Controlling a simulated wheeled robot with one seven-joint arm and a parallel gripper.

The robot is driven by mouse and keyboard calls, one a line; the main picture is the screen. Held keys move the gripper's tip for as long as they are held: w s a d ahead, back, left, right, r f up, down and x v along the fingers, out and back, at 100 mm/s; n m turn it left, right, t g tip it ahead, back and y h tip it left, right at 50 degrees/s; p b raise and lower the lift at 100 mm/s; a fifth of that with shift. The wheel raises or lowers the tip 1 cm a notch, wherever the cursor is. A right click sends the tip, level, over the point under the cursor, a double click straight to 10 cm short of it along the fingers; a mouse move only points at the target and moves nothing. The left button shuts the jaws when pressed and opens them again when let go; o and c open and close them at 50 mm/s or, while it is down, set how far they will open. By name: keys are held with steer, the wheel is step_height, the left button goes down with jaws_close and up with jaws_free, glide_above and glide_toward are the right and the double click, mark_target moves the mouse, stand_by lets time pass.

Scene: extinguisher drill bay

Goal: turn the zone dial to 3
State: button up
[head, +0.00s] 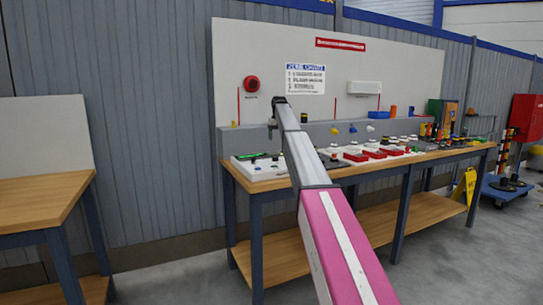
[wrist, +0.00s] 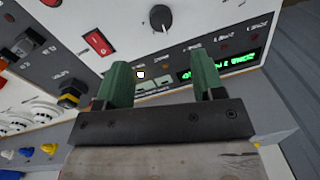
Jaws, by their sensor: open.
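A round black knob (wrist: 160,17), which looks like the zone dial, sits on a white control panel (wrist: 125,30) at the top of the wrist view. A pale pointer mark shows on it, but the labels around it are too blurred to read. My gripper (wrist: 161,80) has two green fingers, spread apart with nothing between them. The knob lies beyond the fingertips, apart from them and roughly centred between them. In the head view my gripper (head: 272,130) is small above the left end of the bench, over the white panel (head: 258,168); the knob cannot be made out there.
Around the knob are a red rocker switch (wrist: 97,42) and a green lit display (wrist: 222,65). A yellow-and-black control (wrist: 70,96) sits to the left. Several red-and-white units (head: 370,153) fill the bench (head: 345,173) to the right. A wooden table (head: 40,200) stands at left.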

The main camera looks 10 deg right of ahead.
mark_target(275, 159)
steer(key=f, duration=1)
steer(key=shift+w+a+f, duration=0.15)
steer(key=shift+a+f, duration=0.2)
steer(key=shift+f, duration=0.05)
steer(key=c, duration=0.9)
